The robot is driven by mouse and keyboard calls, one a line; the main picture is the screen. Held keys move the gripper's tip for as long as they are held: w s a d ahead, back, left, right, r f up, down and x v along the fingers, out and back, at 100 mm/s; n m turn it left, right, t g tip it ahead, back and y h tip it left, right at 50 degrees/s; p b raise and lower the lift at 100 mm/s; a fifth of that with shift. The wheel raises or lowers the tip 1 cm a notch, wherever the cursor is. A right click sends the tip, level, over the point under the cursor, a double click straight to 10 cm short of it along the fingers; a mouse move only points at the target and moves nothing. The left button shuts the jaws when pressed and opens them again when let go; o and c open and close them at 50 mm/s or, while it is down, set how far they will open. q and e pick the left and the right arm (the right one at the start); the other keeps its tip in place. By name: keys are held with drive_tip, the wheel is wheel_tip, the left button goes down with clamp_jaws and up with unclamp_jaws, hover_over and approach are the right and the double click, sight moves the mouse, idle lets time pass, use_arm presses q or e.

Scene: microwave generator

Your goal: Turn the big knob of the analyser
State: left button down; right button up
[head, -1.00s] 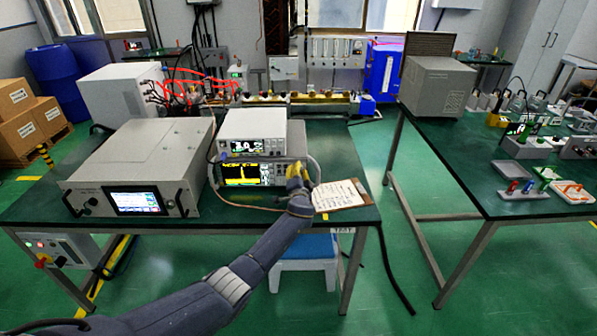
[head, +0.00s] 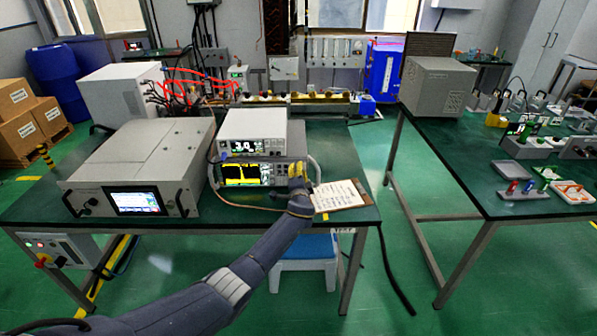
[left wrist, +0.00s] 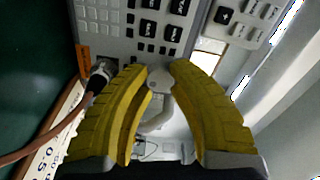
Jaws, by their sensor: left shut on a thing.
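The analyser (head: 242,174) is the lower of two stacked instruments on the left table, with a yellow trace on its dark screen. My left gripper (head: 297,171) is at the right part of its front panel, its arm reaching in from the lower left. In the left wrist view, the yellow fingers of my left gripper (left wrist: 168,72) are closed around the pale grey big knob (left wrist: 160,80), below rows of dark buttons. The fingers partly cover the knob, and in the head view it is hidden. My right gripper is out of view.
A smaller instrument (head: 254,146) with a lit display sits on top of the analyser. A cable plug (left wrist: 100,76) is beside the fingers. A clipboard (head: 338,195) lies right of the analyser; a large grey unit (head: 135,165) stands left of it.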

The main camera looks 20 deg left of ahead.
use_arm(q)
drive_tip(key=c, duration=1.1)
unclamp_jaws()
drive_tip(key=shift+a, duration=0.1)
drive_tip(key=shift+o, duration=0.2)
drive_tip(key=shift+s+d+f, duration=0.15)
drive_tip(key=shift+s+d, duration=0.1)
drive_tip(key=shift+s, duration=0.25)
drive_tip(key=v, duration=0.7)
drive_tip(key=shift+a, duration=0.15)
